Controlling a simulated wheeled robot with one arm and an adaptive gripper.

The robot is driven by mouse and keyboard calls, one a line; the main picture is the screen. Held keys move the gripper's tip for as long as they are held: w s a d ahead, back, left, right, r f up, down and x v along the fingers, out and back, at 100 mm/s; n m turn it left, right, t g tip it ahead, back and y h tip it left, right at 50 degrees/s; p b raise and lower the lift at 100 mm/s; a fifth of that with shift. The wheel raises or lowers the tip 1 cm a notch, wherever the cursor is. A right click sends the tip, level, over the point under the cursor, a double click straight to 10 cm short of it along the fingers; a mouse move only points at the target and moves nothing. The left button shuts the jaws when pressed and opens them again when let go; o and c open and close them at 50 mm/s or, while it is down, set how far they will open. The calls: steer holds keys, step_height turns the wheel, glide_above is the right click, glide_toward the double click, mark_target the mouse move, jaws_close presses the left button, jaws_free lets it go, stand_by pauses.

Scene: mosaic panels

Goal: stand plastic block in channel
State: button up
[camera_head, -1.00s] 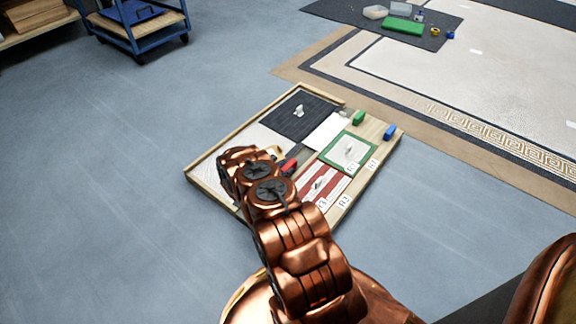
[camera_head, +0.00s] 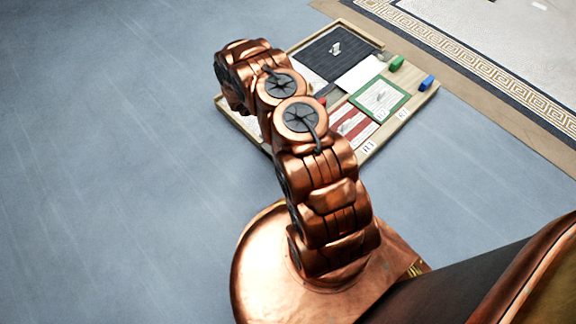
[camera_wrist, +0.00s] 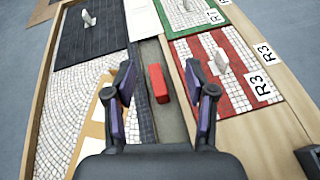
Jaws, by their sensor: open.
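A red plastic block (camera_wrist: 158,83) lies lengthwise in the grey channel (camera_wrist: 173,124) between the mosaic panels, in the wrist view. A small red bit of it (camera_head: 323,101) shows past my arm in the head view. My gripper (camera_wrist: 158,88) is open, with one finger on each side of the block and a gap to both. I cannot tell how high the fingertips are above the board. In the head view my arm hides the gripper and most of the channel.
The wooden-framed board (camera_head: 418,97) lies on the grey-blue floor. A green block (camera_head: 396,64) and a blue block (camera_head: 427,82) sit along its edge. Pale upright knobs (camera_wrist: 221,60) stand on the panels, one near the right finger. A dark object (camera_wrist: 309,158) is at lower right.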

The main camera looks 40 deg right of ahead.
steer(key=s+a+r+m+g+y, duration=0.25)
steer(key=s+a+r, duration=0.2)
steer(key=r, duration=0.45)
steer(key=s+a+r+m+g+y, duration=0.1)
steer(key=s+a+r+m, duration=0.3)
steer(key=r, duration=0.4)
steer(key=s+a+r+m+g+y, duration=0.1)
steer(key=s+a+r+m, duration=0.15)
steer(key=s+r, duration=0.45)
steer(key=s+a+r+m+t+y, duration=0.1)
steer(key=s+a+r+m+y, duration=0.2)
steer(key=s+a+r, duration=0.3)
steer(key=s+a+r+m+y, duration=0.3)
steer(key=s+a+r+y, duration=0.2)
steer(key=s+a, duration=1)
steer(key=a+y, duration=0.1)
steer(key=a, duration=0.5)
steer(key=shift+s+a+r+t, duration=0.25)
steer(key=shift+s+r+t, duration=0.1)
steer(key=shift+r, duration=0.05)
steer(key=shift+y, duration=0.25)
